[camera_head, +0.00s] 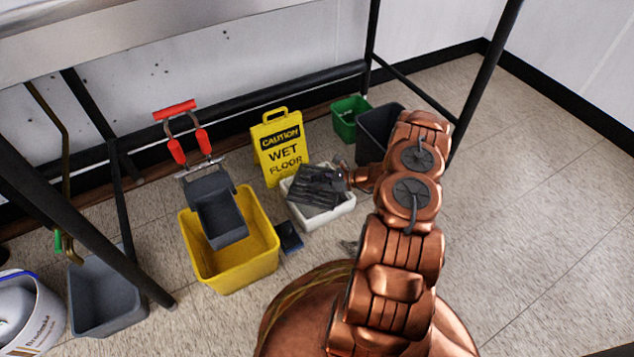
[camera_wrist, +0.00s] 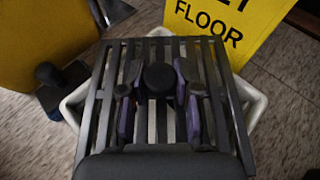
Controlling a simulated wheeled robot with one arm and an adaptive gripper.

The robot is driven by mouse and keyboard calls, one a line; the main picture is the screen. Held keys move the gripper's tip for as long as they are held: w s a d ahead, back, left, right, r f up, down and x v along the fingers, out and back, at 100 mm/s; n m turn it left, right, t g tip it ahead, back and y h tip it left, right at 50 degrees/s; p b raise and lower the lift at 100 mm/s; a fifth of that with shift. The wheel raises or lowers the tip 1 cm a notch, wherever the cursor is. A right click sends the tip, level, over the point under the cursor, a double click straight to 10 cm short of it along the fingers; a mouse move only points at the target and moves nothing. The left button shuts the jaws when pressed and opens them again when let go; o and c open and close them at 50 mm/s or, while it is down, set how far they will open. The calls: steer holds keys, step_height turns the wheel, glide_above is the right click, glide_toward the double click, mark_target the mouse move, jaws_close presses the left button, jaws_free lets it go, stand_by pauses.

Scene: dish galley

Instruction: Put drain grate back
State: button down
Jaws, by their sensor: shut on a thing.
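The drain grate (camera_wrist: 92,118) is a dark slatted panel. My gripper (camera_wrist: 160,110) is shut on its middle bars, with purple pads showing on the fingers. The grate (camera_head: 318,190) lies over a white floor basin (camera_head: 328,217). The basin's pale rim (camera_wrist: 256,108) shows past the grate on both sides in the wrist view, and the grate looks turned relative to it. I cannot tell whether the grate touches the rim or hangs just above it. The grate's near edge is hidden by my gripper in the wrist view.
A yellow wet-floor sign (camera_head: 281,148) stands right behind the basin. A yellow mop bucket (camera_head: 235,275) and a small dark blue object (camera_head: 289,237) are to its left. Green (camera_head: 349,119) and dark grey (camera_head: 376,133) bins stand behind right. A table leg (camera_head: 487,75) rises at right.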

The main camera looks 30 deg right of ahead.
steer(key=shift+f, duration=0.55)
steer(key=c, duration=0.8)
jaws_free()
steer(key=shift+c, duration=0.2)
steer(key=shift+r, duration=0.15)
steer(key=shift+r, duration=0.4)
steer(key=shift+s+d+r, duration=0.2)
steer(key=shift+s+r, duration=0.05)
steer(key=shift+r, duration=0.05)
steer(key=p+v, duration=0.5)
steer(key=v, duration=0.6)
steer(key=shift+s, duration=0.15)
steer(key=shift+d, duration=0.1)
